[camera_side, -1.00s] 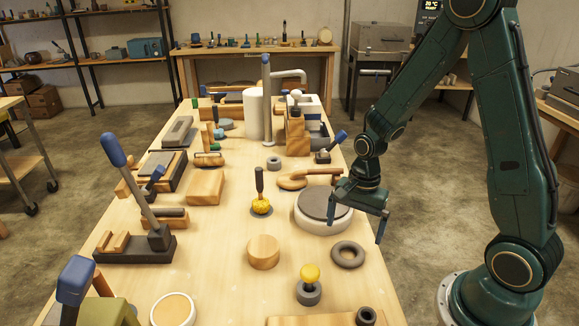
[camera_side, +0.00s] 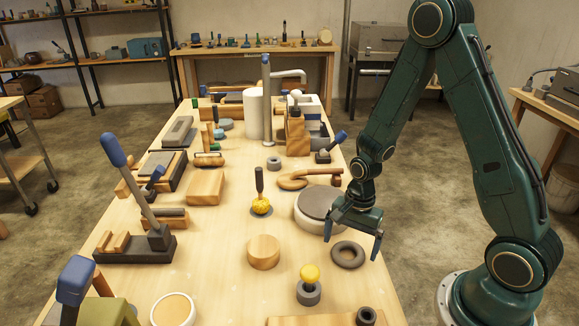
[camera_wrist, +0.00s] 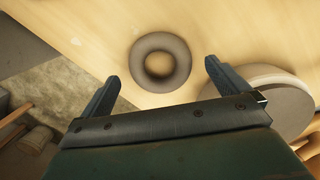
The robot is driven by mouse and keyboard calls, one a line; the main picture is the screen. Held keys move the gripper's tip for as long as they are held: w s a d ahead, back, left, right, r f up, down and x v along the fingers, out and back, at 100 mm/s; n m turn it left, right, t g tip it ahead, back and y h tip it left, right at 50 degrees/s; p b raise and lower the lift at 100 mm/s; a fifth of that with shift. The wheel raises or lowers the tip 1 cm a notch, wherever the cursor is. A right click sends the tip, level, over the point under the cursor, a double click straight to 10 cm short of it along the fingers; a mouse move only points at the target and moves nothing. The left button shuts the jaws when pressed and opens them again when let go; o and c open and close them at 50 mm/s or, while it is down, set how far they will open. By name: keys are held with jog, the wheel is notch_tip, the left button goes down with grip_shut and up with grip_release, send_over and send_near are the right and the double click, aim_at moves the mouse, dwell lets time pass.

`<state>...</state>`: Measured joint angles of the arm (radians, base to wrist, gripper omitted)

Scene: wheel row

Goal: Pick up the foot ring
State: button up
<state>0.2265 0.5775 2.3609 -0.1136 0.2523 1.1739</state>
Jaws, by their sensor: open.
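The foot ring, a dark grey ring (camera_side: 348,262), lies flat on the table near its right edge, in front of the round wheel with a grey top (camera_side: 318,207). In the wrist view the ring (camera_wrist: 160,48) lies at the upper middle, beyond the fingertips and between their lines, with bare wood showing through its hole. My gripper (camera_side: 352,246) is open and empty, above the table just over the ring in the side view. In the wrist view its two fingers (camera_wrist: 162,76) are spread wide, one either side of the ring.
The wheel (camera_wrist: 268,95) stands close to the right finger in the wrist view. A wooden round block (camera_side: 263,252) and a yellow-knobbed tool on a grey base (camera_side: 309,285) stand left of and in front of the ring. The table edge is close on the right.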

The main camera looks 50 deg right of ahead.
jog(key=shift+a+f, duration=0.15)
jog(key=shift+f, duration=0.75)
jog(key=shift+c, duration=0.4)
jog(key=c, duration=0.9)
jog(key=shift+r, duration=0.1)
notch_tip(320, 180, up, 20)
jog(key=shift+f, duration=0.1)
dwell(0.5)
